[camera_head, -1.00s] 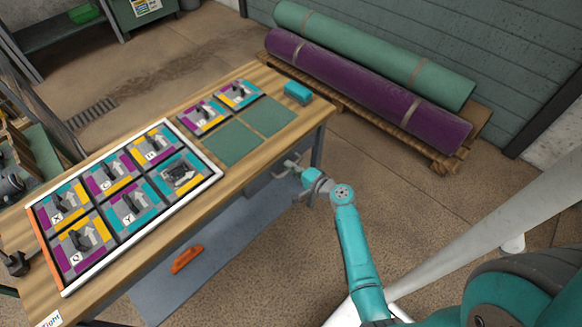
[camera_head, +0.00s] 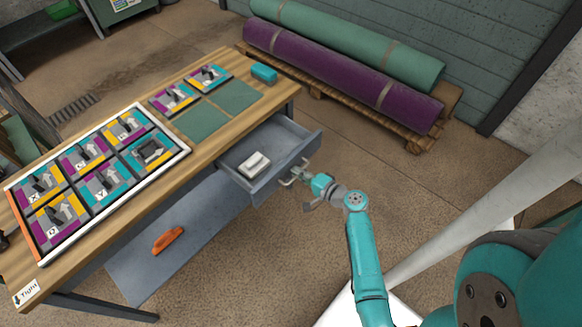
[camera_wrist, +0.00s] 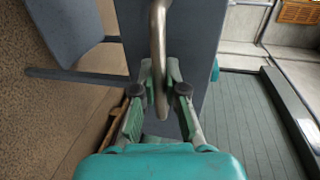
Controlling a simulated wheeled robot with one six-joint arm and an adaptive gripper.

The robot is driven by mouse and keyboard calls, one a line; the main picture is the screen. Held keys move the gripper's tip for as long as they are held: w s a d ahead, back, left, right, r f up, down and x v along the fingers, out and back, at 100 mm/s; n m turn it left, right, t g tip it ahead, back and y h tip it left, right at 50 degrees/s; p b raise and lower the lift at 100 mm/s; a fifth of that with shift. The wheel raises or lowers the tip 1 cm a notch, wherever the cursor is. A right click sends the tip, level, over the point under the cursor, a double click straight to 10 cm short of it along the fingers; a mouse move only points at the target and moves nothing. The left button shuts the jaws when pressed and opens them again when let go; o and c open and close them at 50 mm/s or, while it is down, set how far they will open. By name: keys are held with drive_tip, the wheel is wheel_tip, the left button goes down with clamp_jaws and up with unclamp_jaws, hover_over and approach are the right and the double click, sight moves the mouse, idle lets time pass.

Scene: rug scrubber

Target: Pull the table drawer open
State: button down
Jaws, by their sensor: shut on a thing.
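The table drawer (camera_head: 240,186) is a grey box standing out from under the wooden table top (camera_head: 215,160). A small pale block (camera_head: 254,164) lies inside it. My gripper (camera_head: 298,175) is at the drawer's front. In the wrist view my gripper (camera_wrist: 160,95) has its two fingers closed around the metal drawer handle (camera_wrist: 158,45), with the grey drawer front (camera_wrist: 195,35) behind it. The far ends of the handle are partly hidden by my gripper in the head view.
A framed tray of lettered tiles (camera_head: 185,151) and a teal block (camera_head: 264,73) are on the table. An orange-handled thing (camera_head: 168,240) lies on a grey shelf (camera_head: 140,270) below. Purple (camera_head: 340,75) and green (camera_head: 350,45) rolls lie on a pallet behind. Floor right of the drawer is clear.

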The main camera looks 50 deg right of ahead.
drive_tip(key=shift+s, duration=0.55)
drive_tip(key=c, duration=1.2)
unclamp_jaws()
drive_tip(key=v, duration=0.7)
drive_tip(key=shift+s, duration=0.25)
drive_tip(key=shift+a, duration=0.1)
